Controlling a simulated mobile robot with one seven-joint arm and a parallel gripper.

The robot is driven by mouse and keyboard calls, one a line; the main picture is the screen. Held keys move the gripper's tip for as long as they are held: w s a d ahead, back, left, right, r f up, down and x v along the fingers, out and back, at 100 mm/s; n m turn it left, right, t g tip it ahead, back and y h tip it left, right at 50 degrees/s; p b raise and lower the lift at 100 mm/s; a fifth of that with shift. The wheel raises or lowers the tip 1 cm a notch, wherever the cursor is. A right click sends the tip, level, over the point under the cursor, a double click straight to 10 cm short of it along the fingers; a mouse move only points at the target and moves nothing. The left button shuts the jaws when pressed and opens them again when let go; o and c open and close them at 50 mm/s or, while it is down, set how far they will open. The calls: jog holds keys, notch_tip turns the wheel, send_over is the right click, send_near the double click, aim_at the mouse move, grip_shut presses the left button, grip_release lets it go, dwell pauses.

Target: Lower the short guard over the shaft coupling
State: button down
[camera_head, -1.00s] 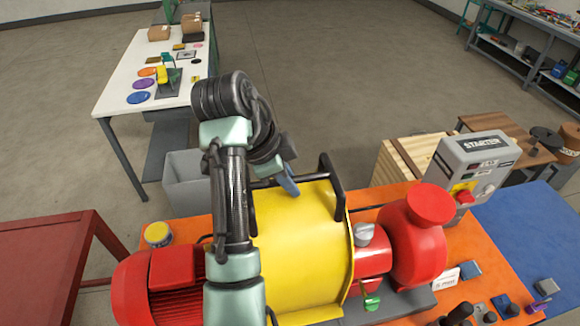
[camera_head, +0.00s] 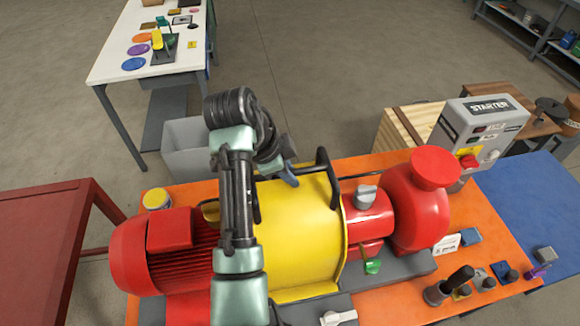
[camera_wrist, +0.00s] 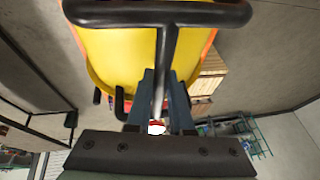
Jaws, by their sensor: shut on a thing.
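The yellow curved guard (camera_head: 305,225) with black handles is over the middle of the skid, between the red motor (camera_head: 165,250) and the red pump (camera_head: 418,205). My gripper (camera_head: 290,178) is at the top of the guard. In the wrist view, my gripper (camera_wrist: 160,100) is shut on a thin black bar of the handle (camera_wrist: 165,62), with the yellow guard (camera_wrist: 120,50) beyond it. The shaft coupling is hidden behind the guard. Whether the guard's lower edge touches the grey base (camera_head: 400,268) cannot be told.
A grey knob (camera_head: 365,195) and a green part (camera_head: 372,267) sit close right of the guard. The starter box (camera_head: 485,130) stands at right. Small parts, including a black-handled tool (camera_head: 455,285), lie on the orange top (camera_head: 485,225). A yellow-topped can (camera_head: 157,199) stands behind the motor.

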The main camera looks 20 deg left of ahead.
aim_at(286, 190)
jog(key=shift+w+f+b, duration=0.1)
jog(key=shift+f+b, duration=1.5)
jog(key=shift+f, duration=1.5)
jog(key=c, duration=0.8)
grip_release()
jog(key=shift+o, duration=0.4)
jog(key=shift+f, duration=0.25)
jog(key=p+v, duration=0.1)
jog(key=v, duration=1.1)
jog(key=shift+p, duration=0.4)
jog(key=shift+s+a+r+p, duration=0.1)
jog(key=shift+s+r+p, duration=0.2)
jog(key=shift+r+p, duration=0.3)
